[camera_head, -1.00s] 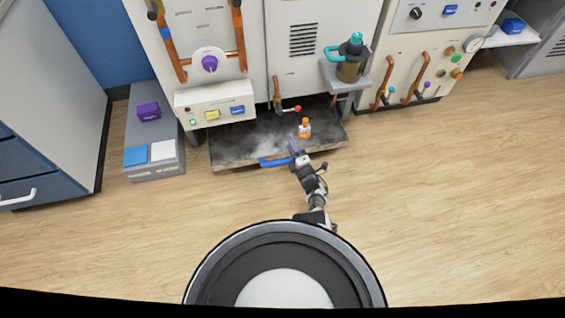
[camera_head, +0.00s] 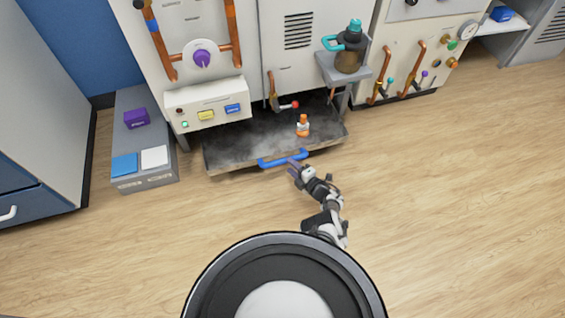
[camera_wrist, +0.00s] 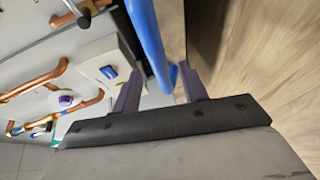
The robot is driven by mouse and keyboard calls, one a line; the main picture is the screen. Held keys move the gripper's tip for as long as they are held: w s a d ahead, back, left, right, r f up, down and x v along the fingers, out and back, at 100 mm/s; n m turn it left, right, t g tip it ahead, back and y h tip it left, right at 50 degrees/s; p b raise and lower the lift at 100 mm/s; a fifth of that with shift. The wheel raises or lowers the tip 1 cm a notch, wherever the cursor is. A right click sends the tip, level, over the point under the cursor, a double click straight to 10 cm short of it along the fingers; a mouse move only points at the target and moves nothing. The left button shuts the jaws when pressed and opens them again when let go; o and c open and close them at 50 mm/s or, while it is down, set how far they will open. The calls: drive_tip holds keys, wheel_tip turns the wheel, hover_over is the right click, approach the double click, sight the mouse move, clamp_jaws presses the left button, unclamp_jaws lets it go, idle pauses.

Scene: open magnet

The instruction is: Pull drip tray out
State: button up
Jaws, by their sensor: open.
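The drip tray (camera_head: 230,150) is a wide, dark, stained tray low under the middle cabinet, reaching out in front of it. A blue bar handle (camera_head: 283,159) runs along its front edge. An orange and white bottle (camera_head: 303,127) stands upright on the tray. My gripper (camera_head: 293,166) is at the right half of the handle, on its near side. In the wrist view my gripper (camera_wrist: 161,88) is open, its two purple fingers apart. The blue handle (camera_wrist: 150,40) reaches down to the gap between the fingertips; whether it touches them I cannot tell.
A grey low box (camera_head: 148,180) with blue and white pads stands left of the tray. A small shelf with a teal-topped jug (camera_head: 350,55) is above right. The wooden floor (camera_head: 440,190) in front is clear.

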sight(285, 162)
drive_tip(key=b+x, duration=0.2)
drive_tip(key=x, duration=0.3)
drive_tip(key=shift+f, duration=0.15)
drive_tip(key=shift+w+a+b, duration=0.45)
drive_tip(key=shift+w+a, duration=0.05)
clamp_jaws()
